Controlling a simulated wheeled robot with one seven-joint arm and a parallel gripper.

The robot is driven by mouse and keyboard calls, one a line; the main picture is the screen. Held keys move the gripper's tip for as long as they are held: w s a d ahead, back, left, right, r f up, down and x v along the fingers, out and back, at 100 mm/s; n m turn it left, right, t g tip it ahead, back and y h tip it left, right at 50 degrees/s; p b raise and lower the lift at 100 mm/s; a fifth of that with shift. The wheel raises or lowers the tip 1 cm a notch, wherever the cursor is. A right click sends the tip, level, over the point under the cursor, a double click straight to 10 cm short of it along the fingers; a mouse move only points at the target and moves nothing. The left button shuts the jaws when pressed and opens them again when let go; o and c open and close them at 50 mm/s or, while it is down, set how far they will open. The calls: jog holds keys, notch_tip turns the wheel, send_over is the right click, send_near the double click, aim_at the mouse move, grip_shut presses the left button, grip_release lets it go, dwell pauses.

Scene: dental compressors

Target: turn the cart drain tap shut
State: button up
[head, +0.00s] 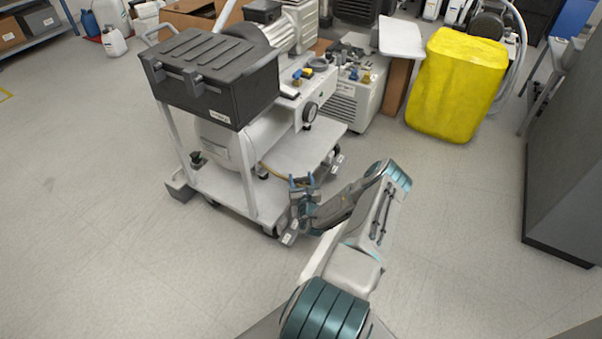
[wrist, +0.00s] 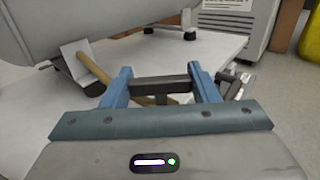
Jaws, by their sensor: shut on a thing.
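The cart drain tap shows in the wrist view as a dark grey crossbar handle (wrist: 160,84) on a short stem. My gripper (wrist: 162,82) has its two blue fingers closed on the two ends of this handle, which lies crosswise between them. A tan hose (wrist: 92,66) runs toward the tap from the upper left, and its lower part passes behind the fingers. In the head view my gripper (head: 302,182) is low at the cart's (head: 237,192) near right corner. The tap is too small and covered to make out there.
A white tank (head: 222,142) and a black box (head: 212,75) sit on the cart above and left of my gripper. A metal fitting (wrist: 236,84) is close beside the right finger. The floor in front is clear.

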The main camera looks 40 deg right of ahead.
jog(key=m+g+h+p, duration=0.3)
jog(key=m+g+h, duration=0.1)
jog(key=h, duration=0.1)
jog(key=shift+a+m+h+p, duration=0.1)
jog(key=shift+m+h+p, duration=0.2)
jog(key=shift+p, duration=0.1)
jog(key=shift+f+m+g+h+p, duration=0.1)
jog(key=shift+m+g+h+p, duration=0.1)
jog(key=shift+m+g+h, duration=0.75)
jog(key=shift+m+g+h+p, duration=0.15)
jog(key=shift+m+g+h, duration=0.35)
jog(key=shift+g, duration=0.85)
jog(key=shift+m+g, duration=0.3)
jog(key=shift+m, duration=0.05)
jog(key=o, duration=1)
